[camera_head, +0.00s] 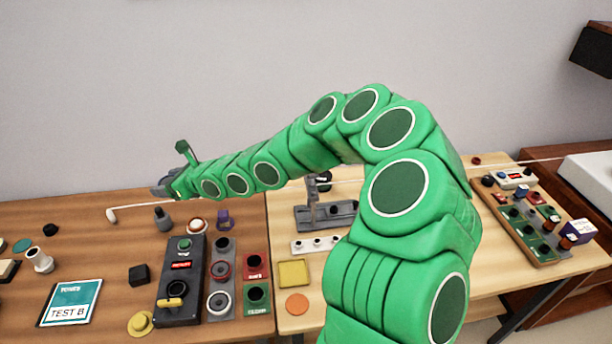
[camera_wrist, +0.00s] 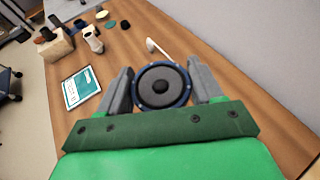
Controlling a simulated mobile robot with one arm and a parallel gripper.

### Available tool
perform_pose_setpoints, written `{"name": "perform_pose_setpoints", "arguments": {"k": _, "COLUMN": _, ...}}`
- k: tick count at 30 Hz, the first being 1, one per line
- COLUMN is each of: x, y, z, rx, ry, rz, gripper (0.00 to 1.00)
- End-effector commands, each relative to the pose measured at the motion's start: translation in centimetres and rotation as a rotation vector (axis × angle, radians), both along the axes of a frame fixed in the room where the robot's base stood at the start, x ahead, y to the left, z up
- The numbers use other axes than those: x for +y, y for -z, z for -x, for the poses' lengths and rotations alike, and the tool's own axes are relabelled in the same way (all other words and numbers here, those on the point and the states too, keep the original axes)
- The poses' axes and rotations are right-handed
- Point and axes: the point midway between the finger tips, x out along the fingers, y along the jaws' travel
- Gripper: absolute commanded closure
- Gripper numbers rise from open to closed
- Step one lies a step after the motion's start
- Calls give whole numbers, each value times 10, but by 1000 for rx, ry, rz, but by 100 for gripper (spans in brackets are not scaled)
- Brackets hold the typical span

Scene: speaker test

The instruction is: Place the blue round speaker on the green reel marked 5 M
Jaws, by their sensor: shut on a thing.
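The blue round speaker (camera_wrist: 161,86), with a dark cone and blue rim, sits between the two grey fingers of my gripper (camera_wrist: 162,88) in the wrist view. My gripper is shut on it, above the wooden table. In the head view my gripper (camera_head: 163,189) is at the left end of my green arm, and I cannot make out the speaker there. I cannot read a 5 M mark anywhere.
A TEST B card (camera_head: 70,303), a white cup-like piece (camera_head: 40,260) and a black block (camera_head: 139,275) lie on the left table. A black control panel (camera_head: 182,280) stands right of them. My arm hides part of the right table.

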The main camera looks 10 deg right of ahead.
Motion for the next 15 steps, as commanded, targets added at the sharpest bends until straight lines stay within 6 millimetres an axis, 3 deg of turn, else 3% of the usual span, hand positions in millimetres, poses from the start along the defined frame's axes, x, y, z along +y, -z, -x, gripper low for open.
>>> {"name": "perform_pose_setpoints", "arguments": {"k": 1, "x": -18, "y": 0, "z": -15, "rx": -4, "ry": 30, "rz": 0, "gripper": 70}}
{"name": "perform_pose_setpoints", "arguments": {"k": 6, "x": -69, "y": 0, "z": -54, "rx": -8, "ry": 111, "rz": -1, "gripper": 70}}
{"name": "perform_pose_setpoints", "arguments": {"k": 15, "x": -168, "y": -1, "z": -111, "rx": -14, "ry": 246, "rz": -4, "gripper": 70}}
